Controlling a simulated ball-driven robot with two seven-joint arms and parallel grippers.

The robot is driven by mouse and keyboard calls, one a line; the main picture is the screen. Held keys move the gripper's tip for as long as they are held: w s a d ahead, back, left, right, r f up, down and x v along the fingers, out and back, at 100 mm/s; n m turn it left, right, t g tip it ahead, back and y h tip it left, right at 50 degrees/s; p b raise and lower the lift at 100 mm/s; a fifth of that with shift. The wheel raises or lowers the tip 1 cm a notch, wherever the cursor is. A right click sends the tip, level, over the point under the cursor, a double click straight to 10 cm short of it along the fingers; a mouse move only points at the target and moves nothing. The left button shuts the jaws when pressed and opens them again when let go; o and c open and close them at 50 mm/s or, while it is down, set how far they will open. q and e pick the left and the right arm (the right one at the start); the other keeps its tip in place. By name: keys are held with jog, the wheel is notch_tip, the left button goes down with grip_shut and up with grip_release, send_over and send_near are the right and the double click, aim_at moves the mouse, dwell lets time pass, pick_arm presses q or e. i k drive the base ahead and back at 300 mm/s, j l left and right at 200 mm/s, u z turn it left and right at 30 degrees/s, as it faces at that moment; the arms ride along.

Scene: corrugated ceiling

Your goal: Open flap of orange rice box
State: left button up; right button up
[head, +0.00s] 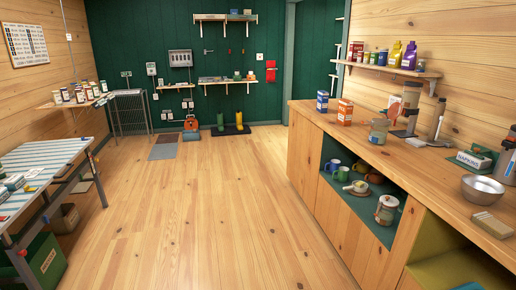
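An orange and white box (345,112) stands upright on the wooden counter (420,172) at the right. It is small in the head view, and its label and the state of its top flap are too small to tell. A blue box (322,101) with some orange on it stands just behind it to the left. Neither of my grippers shows in the head view.
On the counter are a glass jar (379,130), a steel bowl (482,188) and a napkin box (473,159). Mugs sit in the open niche below. A striped table (45,165) stands at the left. The wooden floor (215,215) between is clear.

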aim_at(345, 111)
jog(key=i+j+u, duration=0.3)
jog(key=i, duration=0.3)
jog(key=i+u, duration=0.35)
jog(key=i, duration=0.3)
jog(key=i+j+z, duration=0.1)
jog(key=i+z, duration=0.35)
jog(key=i+j+z, duration=0.25)
jog(key=i+z, duration=0.2)
jog(key=i+j+z, duration=1)
jog(key=j+z, duration=0.35)
jog(key=j, duration=0.2)
